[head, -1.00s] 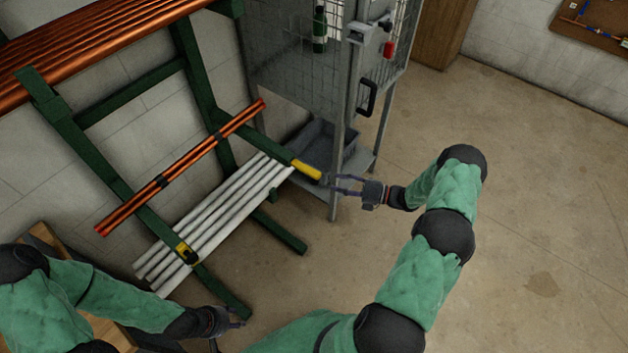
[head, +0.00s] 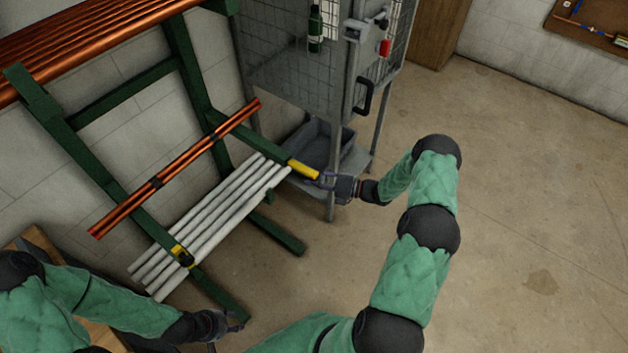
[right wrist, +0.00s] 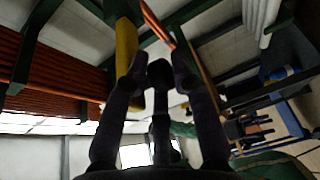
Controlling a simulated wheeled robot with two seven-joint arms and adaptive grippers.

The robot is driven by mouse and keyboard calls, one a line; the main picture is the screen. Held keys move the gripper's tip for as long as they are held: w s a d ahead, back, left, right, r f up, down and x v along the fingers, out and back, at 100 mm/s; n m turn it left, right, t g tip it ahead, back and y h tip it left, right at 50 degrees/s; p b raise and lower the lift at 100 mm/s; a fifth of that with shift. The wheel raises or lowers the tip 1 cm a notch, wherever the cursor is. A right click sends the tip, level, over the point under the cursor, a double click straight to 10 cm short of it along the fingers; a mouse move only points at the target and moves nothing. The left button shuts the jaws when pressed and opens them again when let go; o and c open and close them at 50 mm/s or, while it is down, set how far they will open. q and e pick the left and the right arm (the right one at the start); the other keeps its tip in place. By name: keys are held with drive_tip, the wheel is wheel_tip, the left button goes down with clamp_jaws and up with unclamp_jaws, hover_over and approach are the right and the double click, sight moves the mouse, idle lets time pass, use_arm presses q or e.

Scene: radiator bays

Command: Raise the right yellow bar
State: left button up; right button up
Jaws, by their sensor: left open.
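The right yellow bar (head: 303,169) is the yellow end of a green rack arm, low in front of the wire cabinet. My right gripper (head: 318,180) is just below and beside it in the head view, fingers apart. In the right wrist view the yellow bar (right wrist: 126,52) rises above the left fingertip of the right gripper (right wrist: 160,70), and nothing shows clasped between the fingers. I cannot tell whether a finger touches the bar. The left rack arm has a yellow end (head: 181,254). My left gripper (head: 228,324) is open near the left rack foot.
Copper pipes (head: 175,168) lie across both rack arms; white pipes (head: 210,225) lie below them. A wire cabinet (head: 290,55) with a grey bin (head: 318,146) on its lower shelf stands close behind my right gripper. The floor to the right is clear.

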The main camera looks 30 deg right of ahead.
clamp_jaws()
